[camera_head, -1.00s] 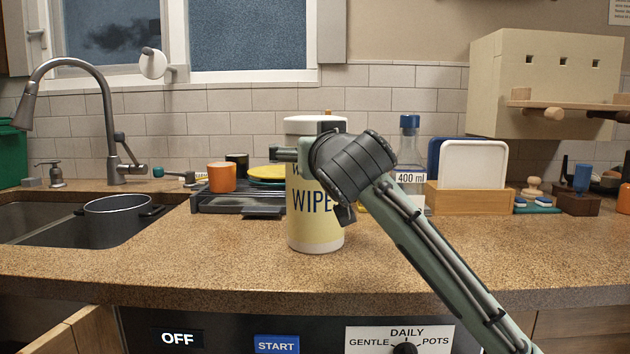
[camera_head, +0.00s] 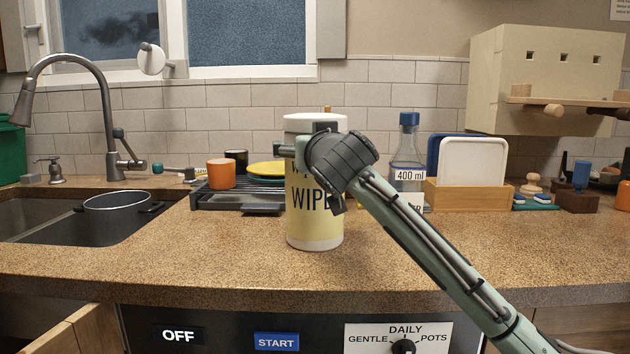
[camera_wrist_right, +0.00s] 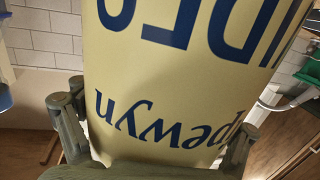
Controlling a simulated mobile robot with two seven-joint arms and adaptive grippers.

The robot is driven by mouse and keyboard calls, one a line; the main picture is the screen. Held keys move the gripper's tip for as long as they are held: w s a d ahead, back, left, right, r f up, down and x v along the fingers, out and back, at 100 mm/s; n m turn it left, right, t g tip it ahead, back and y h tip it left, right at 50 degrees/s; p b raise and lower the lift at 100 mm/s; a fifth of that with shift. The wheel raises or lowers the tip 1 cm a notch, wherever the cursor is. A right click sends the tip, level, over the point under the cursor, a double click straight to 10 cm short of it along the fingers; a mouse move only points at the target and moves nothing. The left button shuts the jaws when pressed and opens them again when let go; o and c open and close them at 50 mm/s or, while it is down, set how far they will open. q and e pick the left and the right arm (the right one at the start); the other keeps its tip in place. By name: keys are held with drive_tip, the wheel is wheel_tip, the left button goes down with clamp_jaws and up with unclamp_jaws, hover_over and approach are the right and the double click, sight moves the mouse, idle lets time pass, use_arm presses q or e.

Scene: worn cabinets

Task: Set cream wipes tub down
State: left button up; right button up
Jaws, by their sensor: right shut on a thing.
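The cream wipes tub (camera_head: 315,228) is a tall cream cylinder with a white lid and dark lettering. It stands upright at the counter's middle in the head view; its base looks at or very near the countertop, and I cannot tell whether it touches. My right gripper (camera_head: 318,148) reaches in from the right and is shut around the tub's upper part, hiding part of its lettering. In the right wrist view the tub (camera_wrist_right: 180,80) fills the middle, with its lettering upside down, between the fingers of the right gripper (camera_wrist_right: 155,118). My left gripper is not in view.
Behind the tub are a dark dish rack (camera_head: 225,197) with an orange cup (camera_head: 221,173), a 400 ml bottle (camera_head: 408,155) and a wooden holder with boards (camera_head: 465,196). The front counter (camera_head: 440,245) is clear.

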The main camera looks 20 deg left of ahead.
drive_tip(key=c, duration=0.5)
drive_tip(key=shift+r, duration=0.1)
drive_tip(key=shift+c, duration=0.4)
drive_tip(key=shift+r, duration=0.15)
